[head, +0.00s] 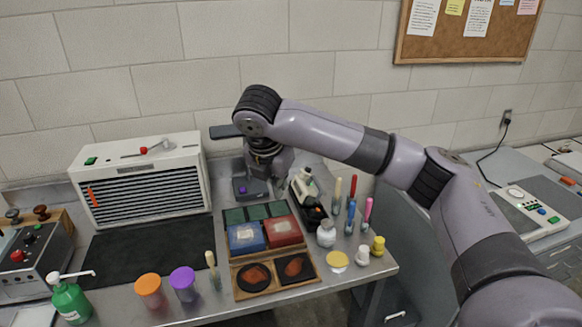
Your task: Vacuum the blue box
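The blue box (246,237) sits in a wooden-framed tray on the bench, beside a red box (283,231) on its right. A small black and white device (306,196), possibly a hand vacuum, stands right of the tray's back. My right gripper (268,168) reaches down behind the tray, left of this device and above a dark grey unit with a purple button (242,190). Its fingers are small and partly hidden, so I cannot tell whether they are open or hold anything. My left gripper is out of view.
A white slatted cabinet (145,180) stands at the back left, with a black mat (150,246) before it. Orange (149,290) and purple-lidded (184,283) jars and a green pump bottle (70,300) stand in front. Brushes (351,206) and small bottles crowd the right.

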